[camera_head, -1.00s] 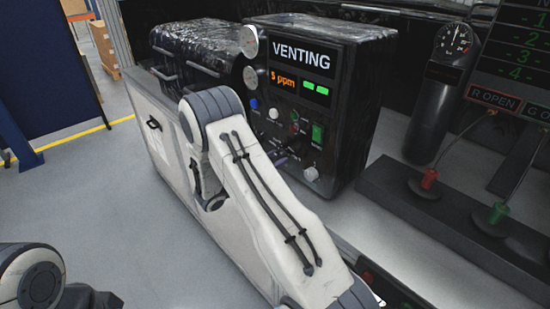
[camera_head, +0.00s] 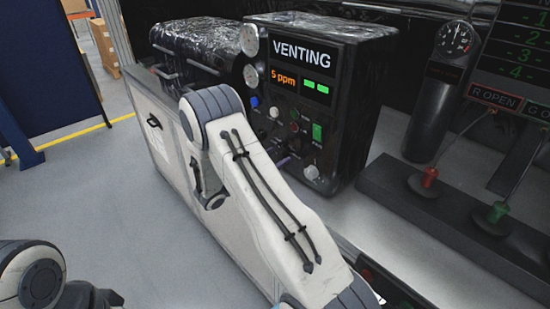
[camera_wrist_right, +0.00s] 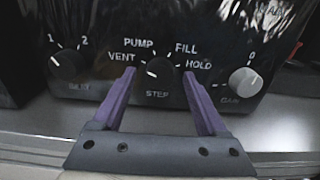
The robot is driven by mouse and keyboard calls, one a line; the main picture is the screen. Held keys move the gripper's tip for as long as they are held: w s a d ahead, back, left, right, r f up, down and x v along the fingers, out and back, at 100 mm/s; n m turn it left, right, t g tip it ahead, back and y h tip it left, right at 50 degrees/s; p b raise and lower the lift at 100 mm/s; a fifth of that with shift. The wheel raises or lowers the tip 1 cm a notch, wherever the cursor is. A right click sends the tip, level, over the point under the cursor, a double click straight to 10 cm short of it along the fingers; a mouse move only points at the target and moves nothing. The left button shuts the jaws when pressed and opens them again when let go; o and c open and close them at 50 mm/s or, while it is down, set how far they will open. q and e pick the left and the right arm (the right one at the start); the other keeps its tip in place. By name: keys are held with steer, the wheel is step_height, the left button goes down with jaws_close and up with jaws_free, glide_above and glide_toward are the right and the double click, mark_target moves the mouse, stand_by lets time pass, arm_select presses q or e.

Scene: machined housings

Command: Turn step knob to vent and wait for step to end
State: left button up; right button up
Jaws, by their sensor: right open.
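The black STEP knob (camera_wrist_right: 160,71) is on the front panel of a black control box (camera_head: 365,105), with VENT, PUMP, FILL and HOLD marked around it. The knob's pointer looks turned to the VENT side, but it is small. My right gripper (camera_wrist_right: 159,80) is open, one purple finger on each side of the knob; I cannot tell whether they touch it. In the head view the arm largely hides the knob. The box's display (camera_head: 302,54) reads VENTING, and a smaller readout (camera_head: 284,79) shows 5 ppm. My left gripper is out of view.
A grey knob (camera_wrist_right: 245,81) is right of STEP, and a black two-position knob (camera_wrist_right: 66,66) is left. Gauges (camera_head: 250,40) sit on the box's left edge. A dark cylinder with a dial (camera_head: 430,115) and red and green levers (camera_head: 430,178) stand to the right.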

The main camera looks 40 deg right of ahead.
steer(key=a+b, duration=0.3)
steer(key=a, duration=0.7)
steer(key=shift+s+a, duration=0.25)
steer(key=shift+s, duration=0.2)
steer(key=s+a+r+m+g+y, duration=0.1)
steer(key=s+a+r+m+y, duration=0.1)
steer(key=s+a+m+y, duration=0.9)
steer(key=s+a+y, duration=0.8)
steer(key=s+a, duration=0.8)
steer(key=shift+r+m, duration=0.2)
steer(key=shift+m, duration=0.2)
